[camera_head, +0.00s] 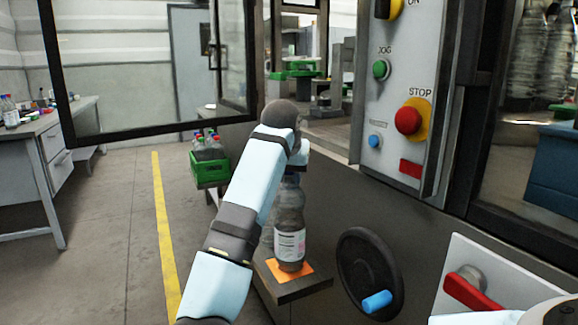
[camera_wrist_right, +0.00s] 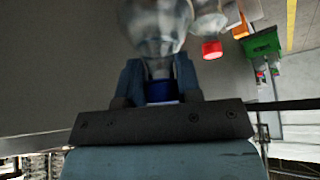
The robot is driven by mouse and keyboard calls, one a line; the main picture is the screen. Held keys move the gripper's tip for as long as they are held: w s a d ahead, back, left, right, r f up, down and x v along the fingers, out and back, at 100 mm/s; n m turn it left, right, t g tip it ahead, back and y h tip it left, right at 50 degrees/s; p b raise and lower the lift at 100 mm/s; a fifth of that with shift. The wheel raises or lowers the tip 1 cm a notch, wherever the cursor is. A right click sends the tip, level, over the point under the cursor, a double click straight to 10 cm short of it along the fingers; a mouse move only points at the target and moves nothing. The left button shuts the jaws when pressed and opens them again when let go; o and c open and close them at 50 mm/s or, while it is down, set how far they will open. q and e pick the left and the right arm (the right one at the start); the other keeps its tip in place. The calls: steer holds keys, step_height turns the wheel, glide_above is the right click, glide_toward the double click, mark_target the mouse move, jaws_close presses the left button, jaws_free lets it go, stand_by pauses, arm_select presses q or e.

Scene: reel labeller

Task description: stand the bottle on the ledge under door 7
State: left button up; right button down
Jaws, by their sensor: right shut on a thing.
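The bottle hangs upright below the fingers. Its base is over the orange patch (camera_head: 303,267) on a grey ledge (camera_head: 306,288) on the machine's front. I cannot tell whether the base touches the patch. The wrist view shows the bottle's neck and shoulder (camera_wrist_right: 158,30) between the fingers. No door number is readable. My left gripper is not in view.
Another clear bottle shows partly behind the held one; its red cap (camera_wrist_right: 212,49) is in the wrist view. A black handwheel (camera_head: 362,262) is right of the ledge. A green crate (camera_head: 209,170) of bottles stands behind, left. A glazed door (camera_head: 150,70) hangs open upper left.

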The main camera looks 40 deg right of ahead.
steer(key=shift+r, duration=0.1)
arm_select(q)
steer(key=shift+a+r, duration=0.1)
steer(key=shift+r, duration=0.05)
arm_select(e)
steer(key=c, duration=0.8)
jaws_free()
steer(key=shift+f, duration=0.2)
steer(key=shift+r, duration=0.2)
steer(key=shift+s+a+r, duration=0.1)
steer(key=shift+a+r, duration=0.1)
steer(key=shift+r, duration=0.15)
arm_select(q)
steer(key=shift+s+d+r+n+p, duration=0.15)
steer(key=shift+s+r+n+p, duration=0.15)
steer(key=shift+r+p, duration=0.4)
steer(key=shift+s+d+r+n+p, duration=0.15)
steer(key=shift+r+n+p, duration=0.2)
steer(key=shift+p, duration=0.6)
arm_select(e)
steer(key=shift+v, duration=5.6)
steer(key=shift+f, duration=0.1)
